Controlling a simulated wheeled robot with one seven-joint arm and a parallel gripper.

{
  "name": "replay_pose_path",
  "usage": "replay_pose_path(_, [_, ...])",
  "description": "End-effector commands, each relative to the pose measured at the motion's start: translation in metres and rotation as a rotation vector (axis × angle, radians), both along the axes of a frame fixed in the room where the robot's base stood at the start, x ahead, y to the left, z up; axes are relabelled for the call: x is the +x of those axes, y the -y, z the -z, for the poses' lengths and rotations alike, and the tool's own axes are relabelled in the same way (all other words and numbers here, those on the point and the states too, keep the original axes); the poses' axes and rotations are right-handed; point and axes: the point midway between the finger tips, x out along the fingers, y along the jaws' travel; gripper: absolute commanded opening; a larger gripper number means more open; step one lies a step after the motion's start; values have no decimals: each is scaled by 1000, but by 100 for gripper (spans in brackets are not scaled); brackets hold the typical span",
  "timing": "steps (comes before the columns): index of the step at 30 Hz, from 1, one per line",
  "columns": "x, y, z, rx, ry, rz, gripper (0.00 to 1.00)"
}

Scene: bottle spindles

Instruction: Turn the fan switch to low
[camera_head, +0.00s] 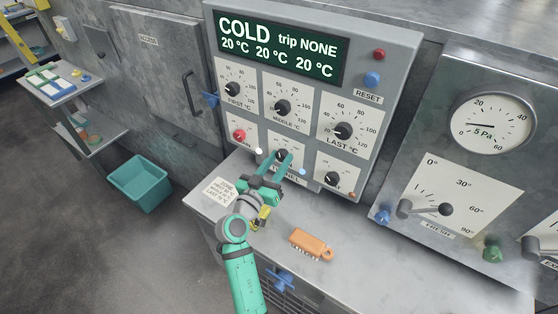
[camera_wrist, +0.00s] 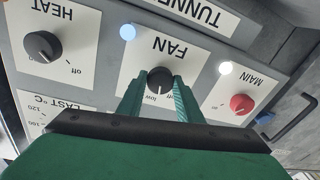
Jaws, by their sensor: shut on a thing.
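The black fan knob (camera_wrist: 160,79) sits on a white plate marked FAN in the wrist view, with "low" printed beside it. In the head view the knob (camera_head: 282,154) is on the lower middle of the grey control panel (camera_head: 213,50). My green gripper (camera_head: 277,164) reaches it from the front, with one finger on each side of the knob. In the wrist view my gripper (camera_wrist: 159,88) is shut on the knob. The fingers partly cover the scale, so the exact pointer setting is hard to tell.
The red MAIN knob (camera_wrist: 242,103) and black HEAT knob (camera_wrist: 42,46) flank the fan. The display (camera_head: 278,48) reads COLD, trip NONE, 20 °C three times. An orange tool (camera_head: 311,244) and a paper note (camera_head: 219,191) lie on the bench.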

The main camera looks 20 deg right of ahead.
Motion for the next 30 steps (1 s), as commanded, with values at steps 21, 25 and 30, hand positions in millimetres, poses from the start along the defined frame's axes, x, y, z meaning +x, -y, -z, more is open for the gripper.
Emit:
replay_pose_path(21, [0,-1,-2,121,160,-2,10])
replay_pose_path(25, [0,-1,-2,121,160,-2,10])
replay_pose_path(30, [0,-1,-1,121,160,-2,51])
